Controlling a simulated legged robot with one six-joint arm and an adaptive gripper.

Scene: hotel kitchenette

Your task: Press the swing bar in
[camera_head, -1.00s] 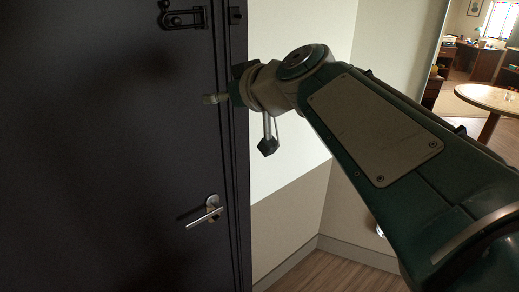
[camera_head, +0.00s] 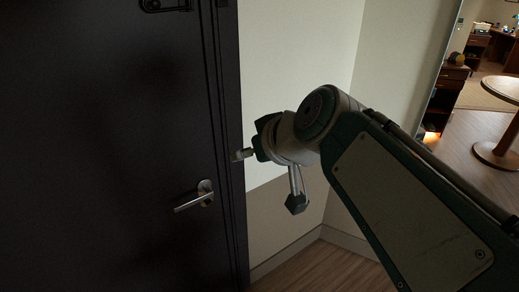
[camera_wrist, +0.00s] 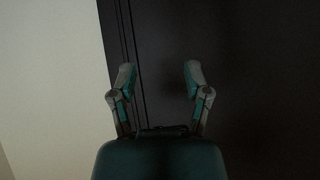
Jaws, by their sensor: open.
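The swing bar (camera_head: 166,5) is a dark metal latch high on the black door (camera_head: 100,120). It is cut off by the top edge of the head view, so its position is hard to tell. My gripper (camera_head: 240,155) is in front of the door's right edge and frame, below the swing bar and above the lever handle. In the wrist view my gripper (camera_wrist: 160,76) shows two fingers spread apart with nothing between them. They face the dark door and its frame. The swing bar is not visible in the wrist view.
A silver lever handle (camera_head: 194,197) is on the door below my gripper. A pale wall with a beige lower part (camera_head: 280,215) stands right of the frame. A round table (camera_head: 500,90) and a dark cabinet (camera_head: 445,95) are far at the right.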

